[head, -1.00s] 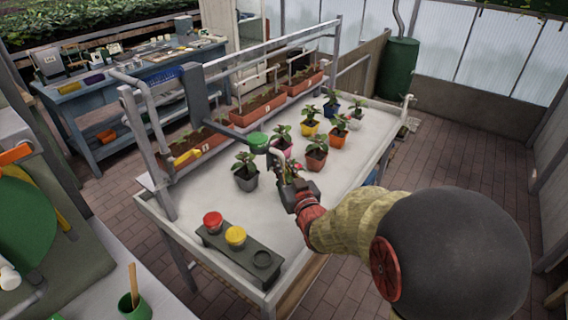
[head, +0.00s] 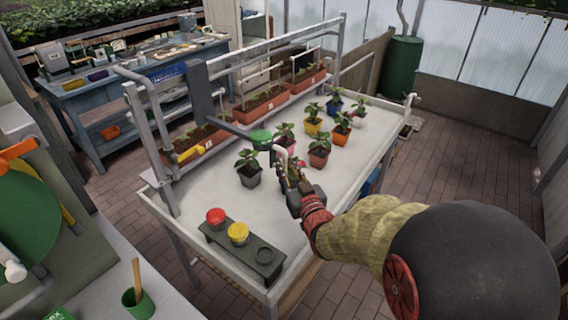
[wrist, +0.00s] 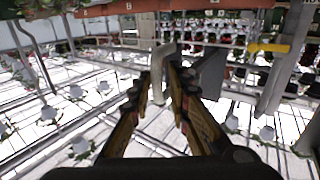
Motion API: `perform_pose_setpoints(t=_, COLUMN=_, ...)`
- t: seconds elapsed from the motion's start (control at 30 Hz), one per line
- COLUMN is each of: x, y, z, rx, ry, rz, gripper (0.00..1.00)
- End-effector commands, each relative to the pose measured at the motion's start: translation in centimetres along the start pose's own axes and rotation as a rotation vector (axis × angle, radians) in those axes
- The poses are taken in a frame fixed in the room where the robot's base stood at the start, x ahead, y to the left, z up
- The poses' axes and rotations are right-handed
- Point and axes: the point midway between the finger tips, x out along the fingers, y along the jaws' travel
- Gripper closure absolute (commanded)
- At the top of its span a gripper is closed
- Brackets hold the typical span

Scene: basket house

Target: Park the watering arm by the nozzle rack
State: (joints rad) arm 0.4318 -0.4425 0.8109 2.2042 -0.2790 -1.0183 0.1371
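The watering arm (head: 228,128) is a grey boom reaching from an upright on the rail over the bench, with a green nozzle (head: 261,139) at its end. My gripper (head: 284,165) is right of the nozzle, above the bench. In the wrist view, the fingers (wrist: 159,85) sit close on both sides of a grey bent pipe (wrist: 158,64), which looks like the watering arm's handle; contact is hard to see. The nozzle rack (head: 243,249) is a dark grey block at the bench's near end, with a red nozzle (head: 215,216), a yellow nozzle (head: 238,233) and an empty round socket (head: 265,255).
One plant is partly hidden by my gripper. Planter boxes (head: 262,106) line the rail. Bench surface between the grey pot and rack is clear.

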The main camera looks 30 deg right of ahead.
Motion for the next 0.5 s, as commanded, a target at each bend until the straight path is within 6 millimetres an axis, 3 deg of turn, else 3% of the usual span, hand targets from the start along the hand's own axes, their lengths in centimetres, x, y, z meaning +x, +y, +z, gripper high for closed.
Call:
perform_pose_setpoints(t=0.3, x=-6.4, y=0.1, z=-0.1, rx=-0.001, ry=0.002, rz=0.002, gripper=0.82)
perform_pose_setpoints(t=0.5, x=-8.9, y=0.1, z=0.0, rx=0.0, ry=0.0, rz=0.002, gripper=0.82)
